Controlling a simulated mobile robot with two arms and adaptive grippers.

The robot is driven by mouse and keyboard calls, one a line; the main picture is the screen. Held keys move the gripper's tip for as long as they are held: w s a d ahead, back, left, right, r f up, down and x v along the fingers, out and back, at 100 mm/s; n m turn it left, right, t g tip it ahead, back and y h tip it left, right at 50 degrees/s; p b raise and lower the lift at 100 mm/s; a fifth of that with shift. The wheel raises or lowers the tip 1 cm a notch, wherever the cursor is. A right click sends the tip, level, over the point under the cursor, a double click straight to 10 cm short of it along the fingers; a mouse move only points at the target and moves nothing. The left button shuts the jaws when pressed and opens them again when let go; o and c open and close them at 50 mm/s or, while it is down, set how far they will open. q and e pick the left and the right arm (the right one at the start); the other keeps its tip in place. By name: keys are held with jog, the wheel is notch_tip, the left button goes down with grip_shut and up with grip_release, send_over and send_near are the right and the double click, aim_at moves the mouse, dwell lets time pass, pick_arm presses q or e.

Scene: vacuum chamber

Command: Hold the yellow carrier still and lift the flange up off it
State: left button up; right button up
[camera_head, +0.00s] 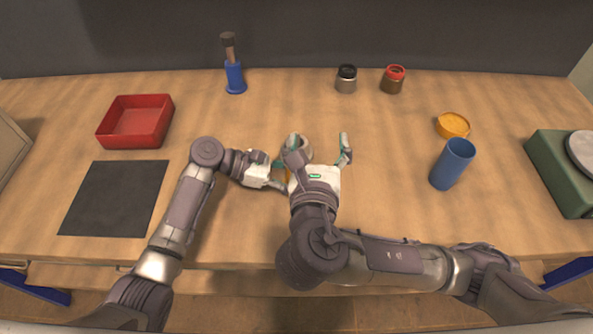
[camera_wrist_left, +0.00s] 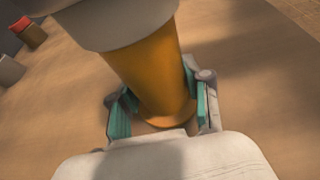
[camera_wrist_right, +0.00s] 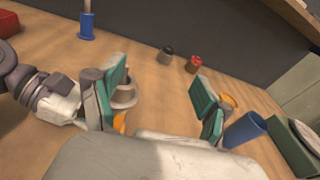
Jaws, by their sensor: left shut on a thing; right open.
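The yellow carrier (camera_wrist_left: 152,72) is an upright orange-yellow post with a wider foot on the table. The grey flange (camera_wrist_left: 130,32) sits on its top, cut off by the left wrist view's upper edge. My left gripper (camera_wrist_left: 162,108) is shut on the carrier, low near its foot. In the head view the flange (camera_head: 306,147) is partly hidden by my right gripper (camera_head: 319,146). My right gripper is open and empty. In the right wrist view the flange (camera_wrist_right: 125,93) shows beside and partly behind the left finger, with a sliver of carrier (camera_wrist_right: 119,122) below.
A red tray (camera_head: 117,141) and dark mat (camera_head: 113,198) lie at left. A blue holder (camera_head: 235,78), a black-lidded jar (camera_head: 346,80) and a red-lidded jar (camera_head: 392,81) stand behind. A yellow dish (camera_head: 452,125), blue cup (camera_head: 452,164) and green box (camera_head: 560,172) are at right.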

jog(key=s+a+f+g+y, duration=0.2)
jog(key=s+a+g, duration=0.1)
jog(key=s+a, duration=0.15)
jog(key=x, duration=0.7)
jog(key=d+x, duration=0.1)
jog(key=x, duration=0.3)
jog(key=shift+w, duration=0.15)
jog(key=c, duration=1.4)
jog(key=shift+o, duration=0.2)
jog(key=shift+r, duration=4.1)
pick_arm(q)
jog(key=o, duration=1.2)
